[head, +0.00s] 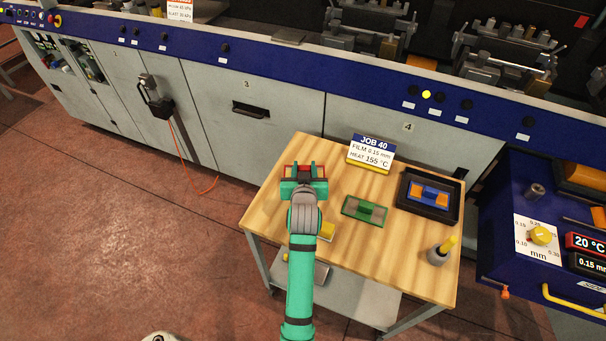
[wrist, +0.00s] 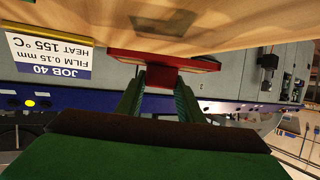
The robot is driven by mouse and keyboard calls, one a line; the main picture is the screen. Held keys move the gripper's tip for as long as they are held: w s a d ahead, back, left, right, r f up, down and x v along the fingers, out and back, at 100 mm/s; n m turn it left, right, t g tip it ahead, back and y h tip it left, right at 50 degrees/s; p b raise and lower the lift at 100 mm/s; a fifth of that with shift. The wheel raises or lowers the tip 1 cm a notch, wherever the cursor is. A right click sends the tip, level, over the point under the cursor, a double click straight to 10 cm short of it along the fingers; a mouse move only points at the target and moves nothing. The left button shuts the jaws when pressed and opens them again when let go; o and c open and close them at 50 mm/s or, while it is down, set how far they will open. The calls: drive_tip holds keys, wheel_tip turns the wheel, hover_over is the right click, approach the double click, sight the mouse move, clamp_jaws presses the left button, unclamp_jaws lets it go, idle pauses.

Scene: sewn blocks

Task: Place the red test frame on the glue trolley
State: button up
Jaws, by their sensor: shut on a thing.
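My gripper (head: 304,174) is over the left back part of the wooden tabletop (head: 335,250). It is shut on the red test frame (wrist: 163,60), whose grip block sits between the two fingers in the wrist view. The frame is close to the wooden top; I cannot tell if they touch. The navy unit (head: 520,210) at the right, with a yellow film dial and a 20 °C display, looks like the glue trolley, though no readable label confirms it.
A green frame (head: 364,210) lies on the tabletop. A blue and orange frame (head: 430,193) lies in a black tray (head: 408,208). A grey machine (head: 260,115) runs behind.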

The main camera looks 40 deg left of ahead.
drive_tip(key=shift+a+f, duration=0.15)
drive_tip(key=shift+f, duration=0.8)
drive_tip(key=shift+a+f, duration=0.15)
drive_tip(key=shift+f, duration=0.75)
drive_tip(key=shift+f, duration=0.1)
drive_tip(key=o, duration=1.2)
drive_tip(key=shift+c, duration=0.2)
drive_tip(key=shift+r, duration=0.2)
drive_tip(key=v, duration=1.2)
drive_tip(key=shift+f, duration=0.1)
